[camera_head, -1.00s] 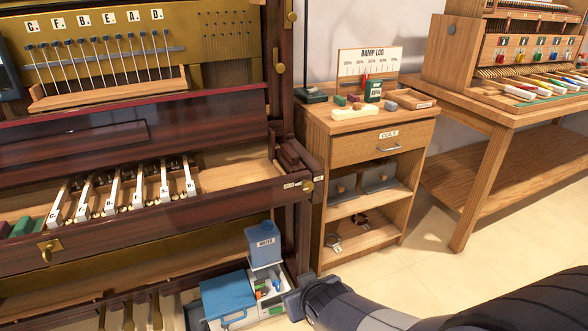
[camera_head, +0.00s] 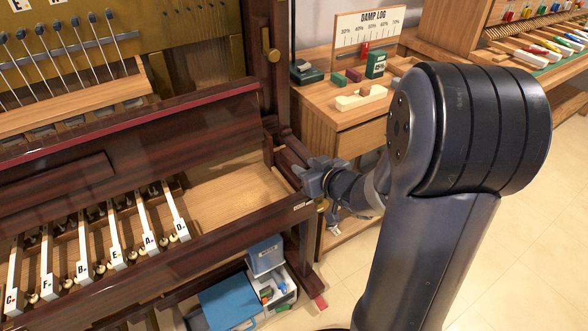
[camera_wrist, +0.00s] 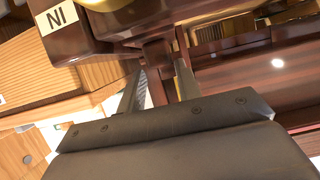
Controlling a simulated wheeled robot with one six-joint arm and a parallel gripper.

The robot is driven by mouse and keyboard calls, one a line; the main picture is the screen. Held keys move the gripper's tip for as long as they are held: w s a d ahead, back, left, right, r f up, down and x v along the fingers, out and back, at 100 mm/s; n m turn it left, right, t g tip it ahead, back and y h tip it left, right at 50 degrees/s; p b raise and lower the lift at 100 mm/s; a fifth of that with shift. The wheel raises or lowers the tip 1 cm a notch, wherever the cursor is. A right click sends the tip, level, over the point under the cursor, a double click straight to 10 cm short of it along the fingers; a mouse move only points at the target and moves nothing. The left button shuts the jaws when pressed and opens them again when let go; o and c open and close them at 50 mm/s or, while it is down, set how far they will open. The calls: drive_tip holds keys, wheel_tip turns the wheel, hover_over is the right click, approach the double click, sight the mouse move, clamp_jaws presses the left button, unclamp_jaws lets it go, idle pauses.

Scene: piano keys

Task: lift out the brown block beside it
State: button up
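Dark red-brown blocks (camera_head: 288,158) sit at the right end of the key bed, beside its bare wooden part; which one is meant is unclear. My gripper (camera_head: 312,178) is just right of them in the head view, partly hidden by its own wrist. In the wrist view my gripper (camera_wrist: 160,92) has its two fingers apart, with a dark brown upright part (camera_wrist: 158,88) seen between them. I cannot tell whether the fingers touch it. A label (camera_wrist: 58,16) on dark wood shows upside down above the fingers.
White lettered keys (camera_head: 115,240) lie left of the bare wood. A blue container (camera_head: 265,255) and an open box (camera_head: 280,290) stand on the floor below. A cabinet top (camera_head: 318,85) on the right holds small blocks and a damp log stand (camera_head: 368,32).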

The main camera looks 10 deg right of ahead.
sight(295, 159)
drive_tip(key=b+x, duration=0.1)
drive_tip(key=x, duration=0.3)
drive_tip(key=b+x, duration=0.1)
drive_tip(key=x, duration=0.2)
drive_tip(key=shift+a+r+b, duration=0.15)
drive_tip(key=shift+r+b, duration=0.15)
drive_tip(key=shift+b, duration=0.05)
drive_tip(key=shift+r, duration=0.1)
clamp_jaws()
